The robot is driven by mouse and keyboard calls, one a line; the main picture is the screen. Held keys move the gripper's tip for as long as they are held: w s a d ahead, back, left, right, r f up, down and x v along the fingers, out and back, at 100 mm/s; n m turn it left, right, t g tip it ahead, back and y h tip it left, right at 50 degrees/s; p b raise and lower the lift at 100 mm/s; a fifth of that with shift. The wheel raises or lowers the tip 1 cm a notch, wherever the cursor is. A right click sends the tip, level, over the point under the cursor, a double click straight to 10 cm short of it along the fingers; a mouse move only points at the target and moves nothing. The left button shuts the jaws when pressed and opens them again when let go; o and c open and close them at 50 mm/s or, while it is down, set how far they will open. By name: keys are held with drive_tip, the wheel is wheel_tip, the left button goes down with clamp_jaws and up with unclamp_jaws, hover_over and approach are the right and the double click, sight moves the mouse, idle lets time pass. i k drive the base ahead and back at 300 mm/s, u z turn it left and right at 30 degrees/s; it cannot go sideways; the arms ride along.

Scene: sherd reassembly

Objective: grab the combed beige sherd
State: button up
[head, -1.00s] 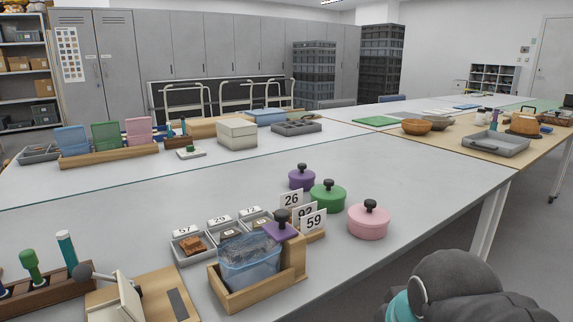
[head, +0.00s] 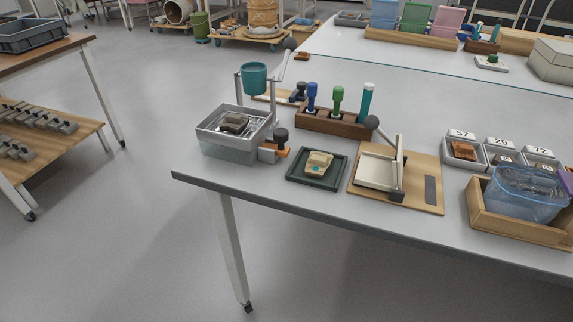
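A reddish-brown sherd (head: 463,150) sits in the small tray by the number 57 at the right. My gripper is not in view.
A wooden board with a white hinged press (head: 381,168) stands right of the green tray, and a brown rack of coloured-handled tools (head: 331,124) behind it. A blue tub (head: 522,195) in a wooden frame is at the right. The floor (head: 120,220) at front left is clear.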

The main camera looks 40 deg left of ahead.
sight(318, 164)
drive_tip(key=u, duration=3.05)
drive_tip(key=k, duration=1.15)
drive_tip(key=z, duration=1.45)
drive_tip(key=i, duration=0.5)
drive_tip(key=z, duration=0.05)
